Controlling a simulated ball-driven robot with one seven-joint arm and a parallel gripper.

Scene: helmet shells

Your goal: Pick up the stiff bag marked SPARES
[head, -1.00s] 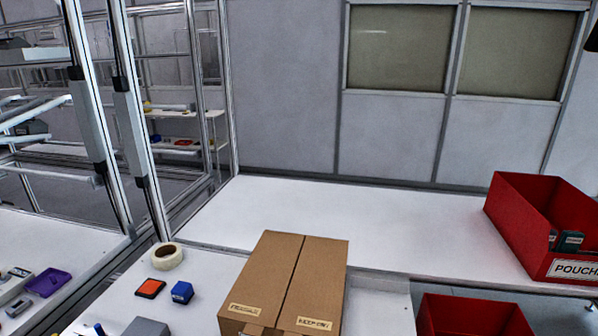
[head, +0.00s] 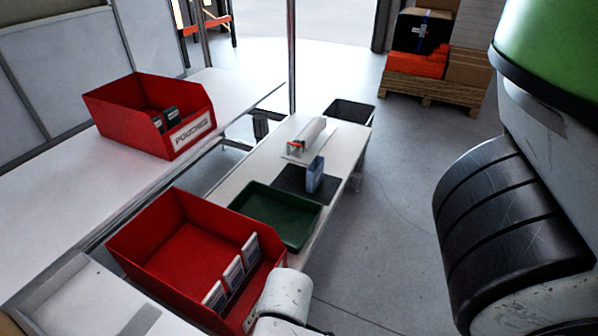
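I can read no SPARES marking in the head view. A small blue-grey upright item (head: 315,175) stands on a dark mat on the narrow white table; I cannot tell whether it is a bag. A few white-and-blue packets (head: 233,272) stand in the near red bin (head: 165,230), their print too small to read. Dark packets (head: 165,119) stand in the far red bin (head: 125,110), labelled POUCHES. My gripper is not in view; parts of my own arm fill the right side and show at the bottom centre.
A green tray (head: 310,226) sits between the near red bin and the dark mat (head: 288,180). A white roll (head: 308,133) and a dark bin (head: 350,112) are farther along the table. A loaded pallet (head: 434,94) stands on the floor behind. The grey floor right of the table is clear.

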